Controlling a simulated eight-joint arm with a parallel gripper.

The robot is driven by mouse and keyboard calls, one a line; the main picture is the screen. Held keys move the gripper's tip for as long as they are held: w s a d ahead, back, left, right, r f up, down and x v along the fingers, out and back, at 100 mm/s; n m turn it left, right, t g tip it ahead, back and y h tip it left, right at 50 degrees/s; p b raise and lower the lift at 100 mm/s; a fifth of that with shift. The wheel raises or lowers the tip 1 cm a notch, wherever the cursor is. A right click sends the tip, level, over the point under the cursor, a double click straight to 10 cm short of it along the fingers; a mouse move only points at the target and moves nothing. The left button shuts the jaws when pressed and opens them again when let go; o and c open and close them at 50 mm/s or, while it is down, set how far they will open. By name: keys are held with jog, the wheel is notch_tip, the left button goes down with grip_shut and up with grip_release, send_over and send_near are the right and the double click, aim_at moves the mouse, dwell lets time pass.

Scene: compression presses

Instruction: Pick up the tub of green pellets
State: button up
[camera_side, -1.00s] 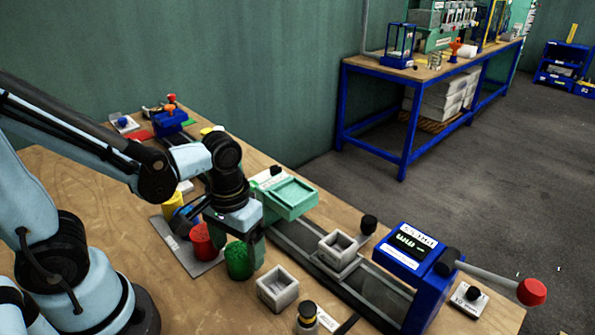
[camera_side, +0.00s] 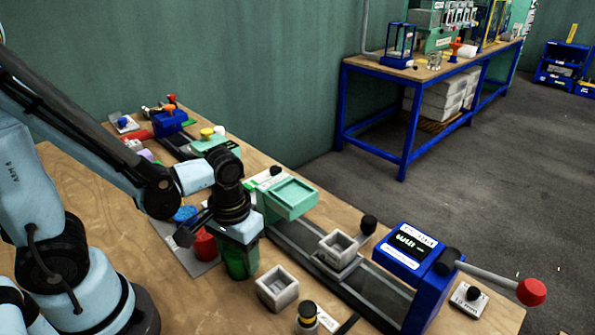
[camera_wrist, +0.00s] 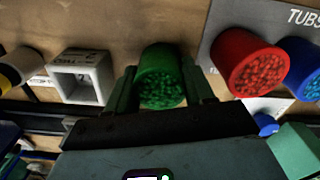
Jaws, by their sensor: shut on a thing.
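The green tub of green pellets (camera_wrist: 160,78) is between my gripper's fingers in the wrist view, with its pellets showing at the open top. In the side view the green tub (camera_side: 240,262) is partly hidden behind my gripper (camera_side: 240,243). My gripper (camera_wrist: 160,93) is shut on the tub, one finger on each side. The tub looks upright in the side view. I cannot tell whether it touches the table.
A red tub (camera_wrist: 247,63) and a blue tub (camera_wrist: 301,68) stand on a grey board beside it. A grey square box (camera_side: 277,289) sits nearby. A blue press (camera_side: 415,262) with a red-knobbed lever stands at right.

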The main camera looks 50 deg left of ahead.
aim_at(237, 255)
jog(key=shift+c, duration=0.5)
jog(key=shift+r, duration=0.1)
jog(key=shift+r, duration=0.75)
jog(key=r, duration=0.2)
jog(key=d+r, duration=0.1)
jog(key=shift+s, duration=0.35)
jog(key=s+d+r, duration=0.6)
jog(key=d, duration=0.2)
jog(key=w+a+r, duration=0.4)
jog(key=w, duration=0.6)
jog(key=w+a+r, duration=0.4)
jog(key=w+a, duration=0.1)
jog(key=w, duration=0.5)
jog(key=shift+w, duration=0.4)
jog(key=shift+a+f, duration=0.1)
jog(key=shift+f, duration=0.05)
